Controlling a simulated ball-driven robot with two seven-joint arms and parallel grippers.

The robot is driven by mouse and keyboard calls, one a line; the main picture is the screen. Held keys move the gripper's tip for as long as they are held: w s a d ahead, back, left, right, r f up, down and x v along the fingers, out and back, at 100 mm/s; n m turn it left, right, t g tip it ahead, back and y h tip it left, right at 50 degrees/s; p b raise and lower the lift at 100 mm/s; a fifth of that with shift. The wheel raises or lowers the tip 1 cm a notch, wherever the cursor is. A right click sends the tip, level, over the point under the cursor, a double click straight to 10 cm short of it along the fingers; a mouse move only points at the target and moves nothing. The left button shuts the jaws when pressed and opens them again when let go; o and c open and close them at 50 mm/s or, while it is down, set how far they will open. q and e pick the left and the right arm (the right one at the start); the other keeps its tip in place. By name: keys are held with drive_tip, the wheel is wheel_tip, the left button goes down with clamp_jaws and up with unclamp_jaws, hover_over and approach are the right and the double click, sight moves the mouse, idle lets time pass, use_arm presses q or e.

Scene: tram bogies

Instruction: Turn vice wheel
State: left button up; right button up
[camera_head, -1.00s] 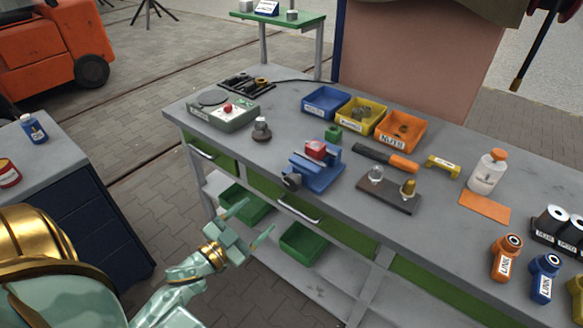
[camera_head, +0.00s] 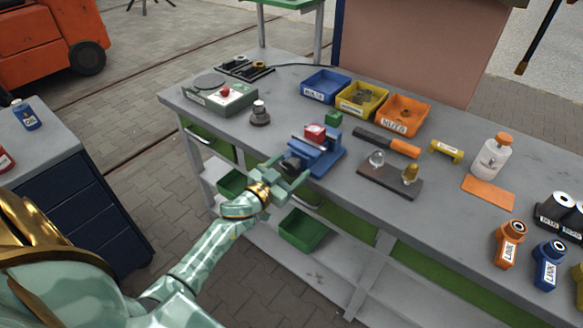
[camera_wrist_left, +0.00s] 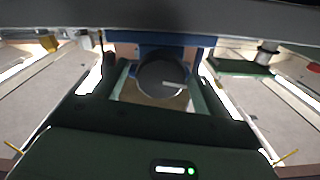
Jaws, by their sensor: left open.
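The blue vice (camera_head: 322,158) with a red block (camera_head: 315,132) in it stands at the front edge of the grey workbench. Its dark round wheel (camera_head: 291,164) faces the front and is partly hidden by my left gripper (camera_head: 290,172). My left gripper is open, its fingers pointing at the wheel. In the left wrist view the wheel (camera_wrist_left: 161,75) sits between the two fingers (camera_wrist_left: 160,90), with a gap seen on each side. A pale bar shows on the wheel's face. Whether the fingers touch it, I cannot tell. My right gripper is not in view.
Close to the vice stand a grey knobbed piece (camera_head: 260,114), a green block (camera_head: 333,118) and a board with two bulbs (camera_head: 390,181). Blue (camera_head: 325,86), yellow (camera_head: 362,98) and orange (camera_head: 404,115) bins are behind. Green bins (camera_head: 303,229) sit on the lower shelf.

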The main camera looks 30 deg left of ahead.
use_arm(q)
drive_tip(key=shift+w, duration=0.45)
drive_tip(key=c, duration=1)
drive_tip(key=m, duration=0.5)
drive_tip(key=shift+d+f+m, duration=0.1)
drive_tip(key=shift+d+m, duration=0.05)
drive_tip(key=shift+m, duration=0.15)
drive_tip(key=m+b, duration=0.1)
drive_tip(key=m, duration=0.4)
drive_tip(key=shift+d+f+m, duration=0.1)
drive_tip(key=shift+m, duration=0.3)
drive_tip(key=shift+m, duration=0.3)
